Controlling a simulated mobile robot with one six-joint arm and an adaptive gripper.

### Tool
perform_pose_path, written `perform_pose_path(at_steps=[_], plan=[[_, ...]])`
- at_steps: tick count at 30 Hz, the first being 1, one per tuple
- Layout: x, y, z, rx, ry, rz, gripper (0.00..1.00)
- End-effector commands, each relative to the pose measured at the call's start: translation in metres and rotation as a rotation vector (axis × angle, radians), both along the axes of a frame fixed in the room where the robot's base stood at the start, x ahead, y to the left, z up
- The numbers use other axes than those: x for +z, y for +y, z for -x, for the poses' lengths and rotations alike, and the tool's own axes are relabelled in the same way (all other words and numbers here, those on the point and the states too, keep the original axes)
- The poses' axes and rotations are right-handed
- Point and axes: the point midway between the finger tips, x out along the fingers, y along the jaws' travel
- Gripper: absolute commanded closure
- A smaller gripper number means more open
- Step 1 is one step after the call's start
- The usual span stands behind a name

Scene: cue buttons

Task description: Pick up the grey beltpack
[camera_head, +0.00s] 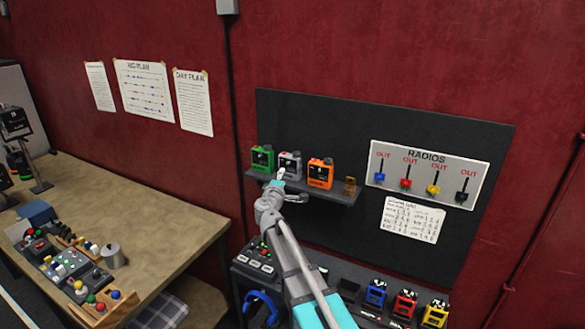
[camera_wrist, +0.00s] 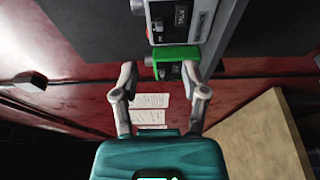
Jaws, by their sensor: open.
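The grey beltpack (camera_head: 291,162) stands on a small dark shelf (camera_head: 330,195) on the wall panel, between a green beltpack (camera_head: 263,158) and an orange beltpack (camera_head: 321,173). My gripper (camera_head: 279,178) is in front of the shelf, just below the grey beltpack's front in the head view, and hides its lower part. In the wrist view my gripper (camera_wrist: 158,72) is open, with nothing held between the fingers. There the grey beltpack (camera_wrist: 182,20) is at the top, beyond the green beltpack (camera_wrist: 176,54); the green one lies close to the right fingertip. I cannot tell whether they touch.
A small brown item (camera_head: 350,187) stands at the shelf's right end. A radios board (camera_head: 428,172) with several coloured radios hangs to the right. Below are a button box (camera_head: 259,258), blue headset (camera_head: 262,308) and several coloured packs (camera_head: 405,304). A wooden desk (camera_head: 165,225) stands left.

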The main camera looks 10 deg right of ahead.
Motion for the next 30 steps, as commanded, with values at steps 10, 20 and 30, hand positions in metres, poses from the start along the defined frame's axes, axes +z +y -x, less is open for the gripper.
perform_pose_path(at_steps=[10, 20, 30], plan=[[0.000, -0.015, -0.042, -0.001, 0.000, 0.000, 0.43], [0.000, -0.017, -0.044, -0.002, 0.000, 0.000, 0.43], [0.000, -0.022, -0.060, -0.003, 0.000, 0.000, 0.43]])
